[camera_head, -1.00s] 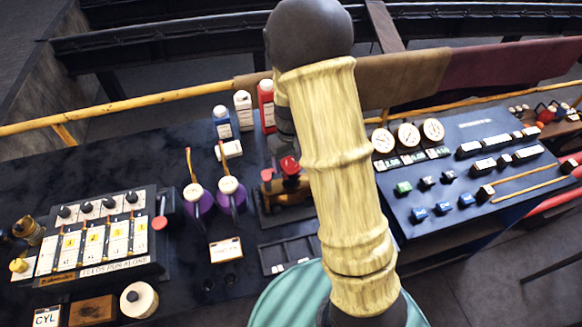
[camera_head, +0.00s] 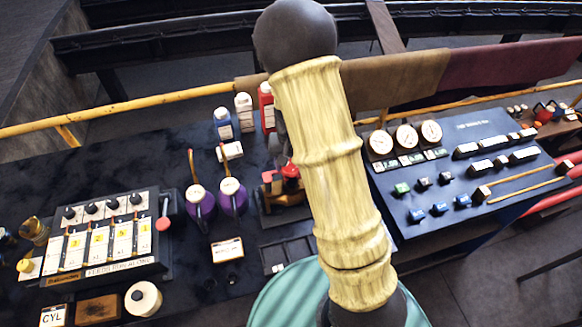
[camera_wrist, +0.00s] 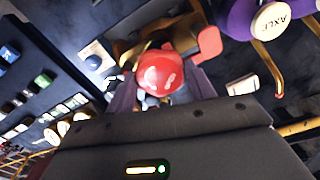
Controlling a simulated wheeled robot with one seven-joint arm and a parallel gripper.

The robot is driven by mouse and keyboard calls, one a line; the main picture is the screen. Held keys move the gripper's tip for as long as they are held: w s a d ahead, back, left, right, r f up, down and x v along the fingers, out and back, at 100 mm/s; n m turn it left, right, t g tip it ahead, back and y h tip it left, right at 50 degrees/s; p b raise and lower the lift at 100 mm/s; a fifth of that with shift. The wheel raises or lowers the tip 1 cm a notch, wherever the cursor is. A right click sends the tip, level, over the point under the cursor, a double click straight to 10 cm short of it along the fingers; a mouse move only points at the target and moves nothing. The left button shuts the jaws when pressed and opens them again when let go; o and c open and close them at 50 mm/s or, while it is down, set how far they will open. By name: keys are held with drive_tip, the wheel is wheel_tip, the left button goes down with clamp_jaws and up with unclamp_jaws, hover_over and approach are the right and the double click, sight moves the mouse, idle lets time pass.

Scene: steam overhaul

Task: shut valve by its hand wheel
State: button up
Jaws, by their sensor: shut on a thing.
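The valve's red hand wheel (camera_head: 290,171) shows beside my arm in the head view, on a brown and brass body (camera_head: 284,188) set on a dark base. In the wrist view the red round wheel top (camera_wrist: 165,72) sits between the two grey fingers of my gripper (camera_wrist: 164,92), which is shut on it. A red tab (camera_wrist: 208,42) stands out beside it. In the head view my pale yellow arm hides the gripper and part of the valve. The fingertips' contact is mostly hidden under the wheel top.
Two purple oil cans (camera_head: 232,196) stand just left of the valve. Bottles (camera_head: 244,112) stand behind. A lever panel (camera_head: 105,240) is at the left and a gauge panel (camera_head: 455,170) at the right. A dark slotted tray (camera_head: 288,253) lies in front.

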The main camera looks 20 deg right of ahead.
drive_tip(key=m+p, duration=0.1)
drive_tip(key=m, duration=0.1)
drive_tip(key=shift+r+m+p, duration=0.15)
drive_tip(key=shift+m+p, duration=0.15)
drive_tip(key=shift+p, duration=0.05)
drive_tip(key=shift+m+p, duration=0.5)
drive_tip(key=shift+m, duration=1)
drive_tip(key=shift+m+p, duration=0.6)
drive_tip(key=shift+m, duration=0.1)
drive_tip(key=m+p, duration=0.1)
drive_tip(key=m, duration=0.1)
drive_tip(key=shift+m, duration=0.7)
drive_tip(key=shift+c, duration=1)
drive_tip(key=o, duration=1.3)
